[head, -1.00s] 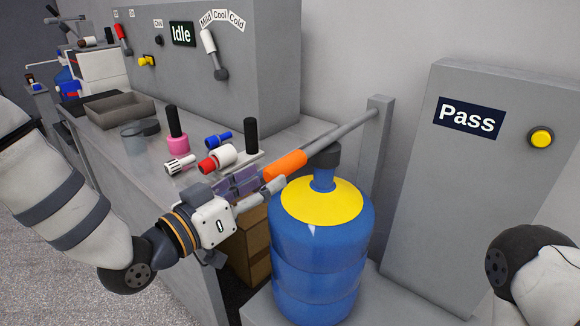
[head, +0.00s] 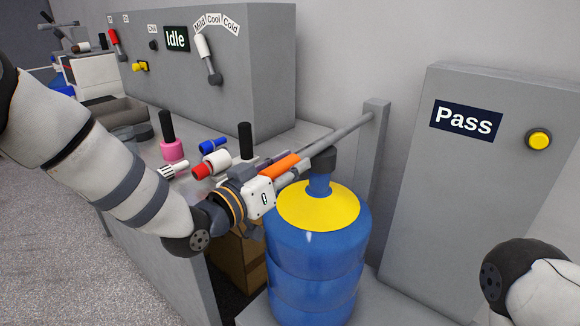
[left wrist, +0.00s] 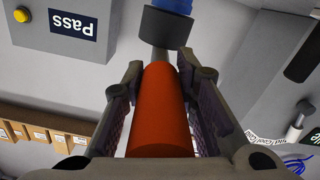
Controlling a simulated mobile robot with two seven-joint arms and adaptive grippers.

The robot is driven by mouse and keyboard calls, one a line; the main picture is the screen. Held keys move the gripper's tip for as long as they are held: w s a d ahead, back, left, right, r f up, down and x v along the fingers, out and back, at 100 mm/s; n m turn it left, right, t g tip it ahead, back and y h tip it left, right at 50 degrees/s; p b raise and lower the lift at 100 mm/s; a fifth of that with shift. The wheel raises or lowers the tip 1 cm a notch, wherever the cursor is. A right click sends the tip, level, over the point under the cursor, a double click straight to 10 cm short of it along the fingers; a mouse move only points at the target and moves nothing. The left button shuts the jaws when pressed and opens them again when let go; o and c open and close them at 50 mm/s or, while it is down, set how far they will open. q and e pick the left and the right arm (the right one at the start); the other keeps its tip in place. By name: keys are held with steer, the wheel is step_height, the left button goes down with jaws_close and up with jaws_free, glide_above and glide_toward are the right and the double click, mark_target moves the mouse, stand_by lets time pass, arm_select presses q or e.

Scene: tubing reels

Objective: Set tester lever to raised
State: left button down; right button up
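The tester lever is a grey rod (head: 345,132) that slopes down from a post (head: 374,150) to an orange handle (head: 281,165). A dark block (head: 322,158) on it sits over the neck of a blue bottle (head: 312,255) with a yellow top. My left gripper (head: 285,172) is at the orange handle. In the left wrist view, its fingers straddle the handle (left wrist: 160,110), one on each side, with narrow gaps showing, so it looks open. My right arm shows at the lower right; its gripper is out of view.
A grey panel with a "Pass" sign (head: 466,120) and yellow button (head: 538,140) stands right of the bottle. The bench at left holds a pink bottle (head: 172,151), red-and-white and blue fittings and a grey cabinet (head: 265,75) reading "Idle".

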arm_select(q)
steer(key=r+p, duration=0.1)
steer(key=r, duration=0.2)
steer(key=r+g+y+p, duration=0.1)
steer(key=r, duration=0.3)
steer(key=w+r+g+p, duration=0.1)
steer(key=r+p, duration=0.1)
steer(key=r, duration=0.2)
steer(key=shift+d+r+y, duration=0.15)
steer(key=shift+d+y, duration=0.15)
steer(key=shift+d, duration=0.05)
steer(key=w+d+r+g+y+b, duration=0.1)
steer(key=w+d+r+g+y, duration=0.1)
steer(key=r, duration=0.7)
steer(key=shift+w+d+g+y+b, duration=0.3)
steer(key=shift+w+d+g+b, duration=0.15)
steer(key=shift+w+g, duration=0.5)
arm_select(e)
steer(key=shift+w+r+t, duration=0.5)
steer(key=shift+w+r, duration=0.75)
steer(key=shift+r, duration=0.05)
arm_select(q)
steer(key=shift+r, duration=0.1)
steer(key=c, duration=1.3)
jaws_free()
steer(key=shift+w, duration=0.1)
